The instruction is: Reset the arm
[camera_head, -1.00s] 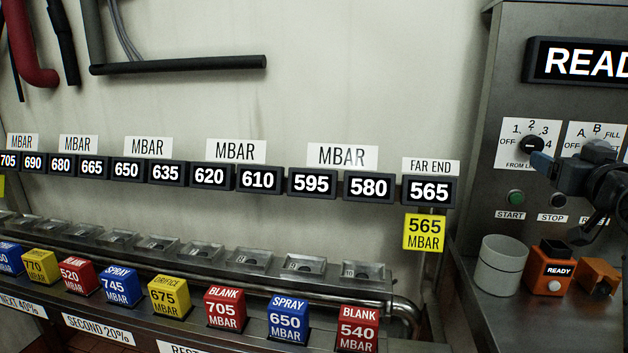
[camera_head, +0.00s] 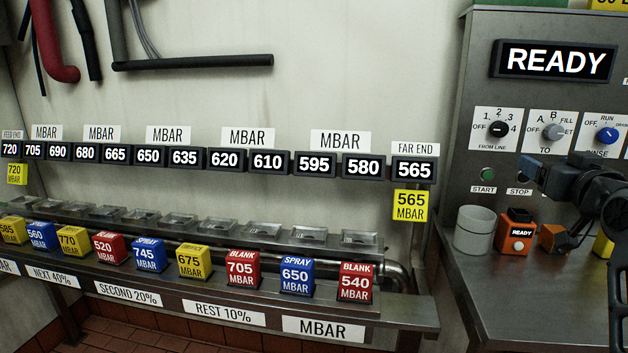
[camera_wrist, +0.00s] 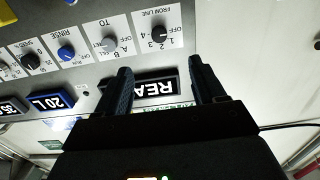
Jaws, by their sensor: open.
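My gripper (camera_head: 538,178) is at the right of the head view, in front of the control panel and below its dials. In the wrist view its two dark blue fingers (camera_wrist: 162,75) stand well apart with nothing between them. The FROM LINE dial (camera_head: 498,129) also shows upside down in the wrist view (camera_wrist: 159,34), beyond the fingers and not touched. The TO dial (camera_head: 551,131) and the blue RINSE dial (camera_head: 607,135) sit beside it. The display (camera_head: 553,61) reads READY. Part of my arm hides the lower right of the panel.
On the steel counter stand a grey cup (camera_head: 474,230), an orange READY box (camera_head: 516,232) and another orange piece (camera_head: 553,238). A rail of red, blue and yellow blocks (camera_head: 243,270) runs along the left, below a row of number displays (camera_head: 267,161).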

